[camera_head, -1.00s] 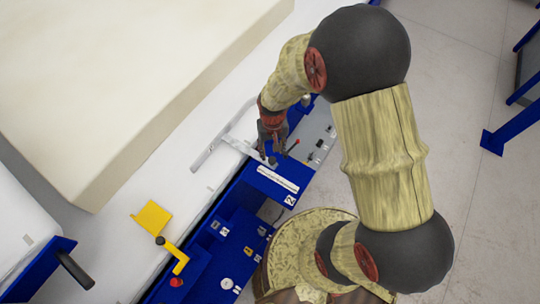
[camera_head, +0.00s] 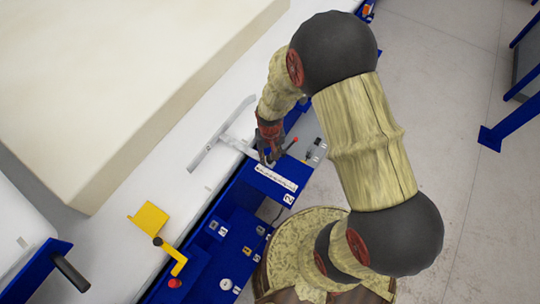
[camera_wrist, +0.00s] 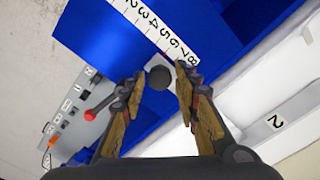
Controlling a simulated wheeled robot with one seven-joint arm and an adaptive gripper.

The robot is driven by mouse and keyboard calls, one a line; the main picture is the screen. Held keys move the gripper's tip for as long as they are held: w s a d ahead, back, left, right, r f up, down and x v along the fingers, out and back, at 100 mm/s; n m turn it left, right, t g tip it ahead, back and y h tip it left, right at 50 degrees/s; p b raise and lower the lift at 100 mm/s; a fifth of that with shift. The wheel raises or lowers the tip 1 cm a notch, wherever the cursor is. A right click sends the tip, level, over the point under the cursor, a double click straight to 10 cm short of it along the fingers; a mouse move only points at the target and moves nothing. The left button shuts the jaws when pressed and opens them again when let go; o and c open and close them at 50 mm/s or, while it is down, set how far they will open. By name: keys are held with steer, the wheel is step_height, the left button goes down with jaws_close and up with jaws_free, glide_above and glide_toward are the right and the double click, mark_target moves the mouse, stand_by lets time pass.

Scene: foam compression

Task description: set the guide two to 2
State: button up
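Guide two is a pale grey T-shaped bar (camera_head: 222,136) lying on the white surface in the head view. In the wrist view its grey plate with a "2" (camera_wrist: 282,117) is at the right. A dark round knob (camera_wrist: 159,77) sits near the 7–8 end of a white number scale (camera_wrist: 165,34). The scale also shows in the head view (camera_head: 276,178) as a strip on the blue housing. My gripper (camera_wrist: 160,80) is open, with one finger on each side of the knob and small gaps visible. In the head view my gripper (camera_head: 269,158) partly hides this spot.
A red-tipped lever (camera_wrist: 89,115) and a grey switch panel (camera_wrist: 62,128) are close to my gripper. A large cream foam block (camera_head: 120,90) fills the upper left.

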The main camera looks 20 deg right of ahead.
jaws_close()
stand_by(0.5)
steer(key=s+d, duration=0.1)
steer(key=s, duration=0.1)
steer(key=s+d+p, duration=0.1)
steer(key=s+d, duration=0.2)
steer(key=s, duration=0.1)
steer(key=shift+s+d, duration=0.3)
steer(key=shift+d, duration=0.1)
steer(key=shift+o, duration=1.8)
jaws_free()
steer(key=shift+r, duration=0.1)
